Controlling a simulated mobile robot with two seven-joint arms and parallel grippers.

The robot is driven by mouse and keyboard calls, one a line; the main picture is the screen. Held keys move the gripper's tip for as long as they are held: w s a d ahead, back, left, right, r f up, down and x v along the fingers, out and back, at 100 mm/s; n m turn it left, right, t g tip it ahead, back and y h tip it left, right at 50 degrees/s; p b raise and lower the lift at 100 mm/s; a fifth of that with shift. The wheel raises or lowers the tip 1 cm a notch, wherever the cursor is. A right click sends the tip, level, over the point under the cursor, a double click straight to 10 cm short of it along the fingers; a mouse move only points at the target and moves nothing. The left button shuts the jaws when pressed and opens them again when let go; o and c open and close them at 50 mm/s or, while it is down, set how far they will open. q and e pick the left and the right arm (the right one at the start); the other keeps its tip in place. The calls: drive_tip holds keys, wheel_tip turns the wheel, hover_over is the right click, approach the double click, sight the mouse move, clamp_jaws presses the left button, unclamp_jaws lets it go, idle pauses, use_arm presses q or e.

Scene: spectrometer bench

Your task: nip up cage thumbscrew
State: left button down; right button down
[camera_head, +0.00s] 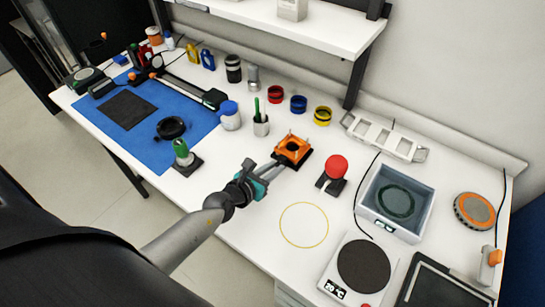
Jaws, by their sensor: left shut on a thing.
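An orange cage (291,149) on a dark base sits near the middle of the white bench, with thin posts standing up from its corners. My left gripper (274,163) reaches in from the lower left. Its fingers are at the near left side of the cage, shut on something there. The thumbscrew itself is too small and too covered by the fingers to make out. My right gripper is not in view.
A red ball on a dark stand (336,167) is close right of the cage. The bench around the yellow ring (304,203) is clear.

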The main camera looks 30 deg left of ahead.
use_arm(q)
drive_tip(key=shift+d+r+m+y+p, duration=0.15)
drive_tip(key=shift+m+y+p, duration=0.45)
drive_tip(key=shift+m+p, duration=0.45)
drive_tip(key=shift+d+m+t+y+p, duration=0.1)
drive_tip(key=shift+m+t+y+p, duration=0.4)
drive_tip(key=shift+m, duration=0.35)
drive_tip(key=shift+f+m+y, duration=0.25)
drive_tip(key=shift+m+y, duration=0.65)
drive_tip(key=shift+m, duration=0.4)
drive_tip(key=c, duration=1.1)
unclamp_jaws()
drive_tip(key=shift+s, duration=0.15)
